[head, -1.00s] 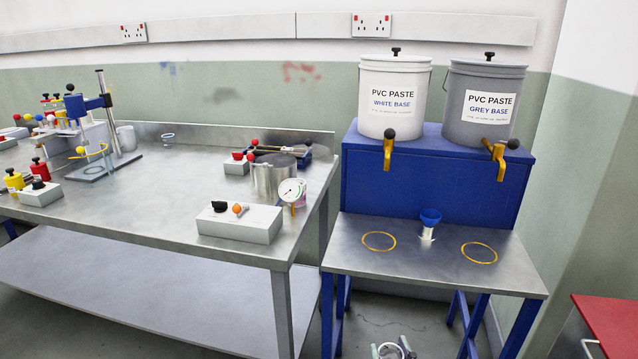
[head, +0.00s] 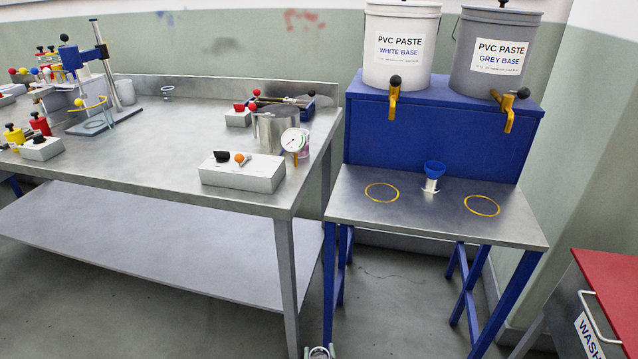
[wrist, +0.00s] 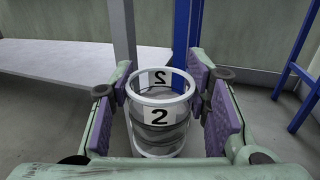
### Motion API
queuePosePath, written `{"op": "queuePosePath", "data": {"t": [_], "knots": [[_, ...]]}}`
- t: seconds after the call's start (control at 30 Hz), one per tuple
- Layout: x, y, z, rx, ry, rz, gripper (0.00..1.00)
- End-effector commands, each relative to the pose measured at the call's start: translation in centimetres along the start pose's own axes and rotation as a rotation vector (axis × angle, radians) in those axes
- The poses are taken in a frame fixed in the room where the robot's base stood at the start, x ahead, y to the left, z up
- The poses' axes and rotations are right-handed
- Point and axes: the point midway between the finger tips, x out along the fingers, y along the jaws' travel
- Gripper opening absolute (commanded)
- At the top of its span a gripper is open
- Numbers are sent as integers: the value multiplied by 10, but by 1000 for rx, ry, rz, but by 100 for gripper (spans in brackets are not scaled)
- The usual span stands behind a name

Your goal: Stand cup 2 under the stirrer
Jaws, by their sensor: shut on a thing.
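Cup 2 (wrist: 157,117) is a clear cup with a pale rim and a label "2". It looks upright in the wrist view and holds something grey low inside. My gripper (wrist: 160,92) is shut on it, with purple pads on both sides. In the head view only a small part of the gripper and cup shows at the bottom edge. The stirrer (head: 88,56), a blue arm on a metal post, stands at the far left of the steel bench, far from my gripper. Below it are a yellow ring and a base plate with a marked circle (head: 98,124).
The steel bench (head: 160,150) holds a control box (head: 242,172), a metal pot (head: 272,130) with a dial gauge, and red and yellow bottles near the stirrer. A lower stand (head: 350,212) carries two paste buckets. A red-lidded box (head: 610,285) is at right. The bench's middle is clear.

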Motion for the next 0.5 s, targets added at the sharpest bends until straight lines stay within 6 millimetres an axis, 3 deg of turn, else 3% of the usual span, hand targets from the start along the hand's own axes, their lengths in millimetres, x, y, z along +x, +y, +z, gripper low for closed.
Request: {"op": "queuePosePath", "data": {"t": [0.13,0.5], "knots": [[-15,2,-23,-2,15,-62,7],[-32,-4,-34,-3,18,-103,7]]}}
